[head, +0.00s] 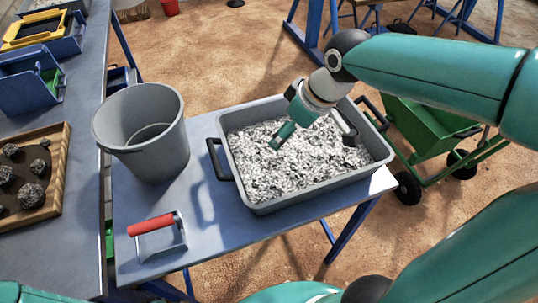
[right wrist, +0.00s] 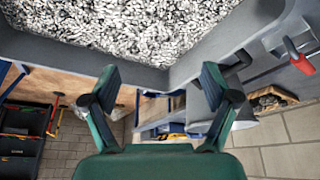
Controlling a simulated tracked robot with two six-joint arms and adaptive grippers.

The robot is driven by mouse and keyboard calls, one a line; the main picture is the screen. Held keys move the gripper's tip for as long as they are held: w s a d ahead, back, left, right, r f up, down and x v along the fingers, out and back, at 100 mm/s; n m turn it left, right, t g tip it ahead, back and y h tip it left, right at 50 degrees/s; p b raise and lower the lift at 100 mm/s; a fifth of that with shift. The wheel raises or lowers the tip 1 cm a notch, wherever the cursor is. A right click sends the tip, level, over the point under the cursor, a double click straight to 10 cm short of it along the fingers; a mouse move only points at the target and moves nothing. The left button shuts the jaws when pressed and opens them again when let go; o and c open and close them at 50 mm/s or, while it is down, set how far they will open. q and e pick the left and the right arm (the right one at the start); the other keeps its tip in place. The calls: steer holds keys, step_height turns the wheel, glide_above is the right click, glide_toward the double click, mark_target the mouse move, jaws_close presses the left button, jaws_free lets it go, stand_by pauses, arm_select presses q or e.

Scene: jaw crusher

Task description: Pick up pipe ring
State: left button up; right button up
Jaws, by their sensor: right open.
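I cannot make out a pipe ring in either view. The grey tray (head: 262,207) stands on the blue-grey table and is full of grey-white gravel (head: 300,158), which also shows at the top of the right wrist view (right wrist: 130,25). My right gripper (head: 314,131) is over the gravel, its fingers spread. In the right wrist view its two fingers (right wrist: 160,88) are wide apart with nothing between them. The wrist and fingers hide part of the tray's far side. My left gripper is not in view.
A grey bucket (head: 118,130) stands left of the tray. A red-handled tool (head: 152,225) lies at the table's front left. A wooden tray (head: 56,185) with several dark rocks sits on the left bench. A green cart (head: 425,130) stands on the right.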

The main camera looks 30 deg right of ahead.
mark_target(271, 161)
steer(key=x, duration=0.9)
steer(key=s+d+b+x, duration=0.1)
steer(key=x, duration=0.4)
steer(key=shift+f, duration=0.35)
steer(key=c, duration=1.4)
steer(key=shift+r, duration=0.2)
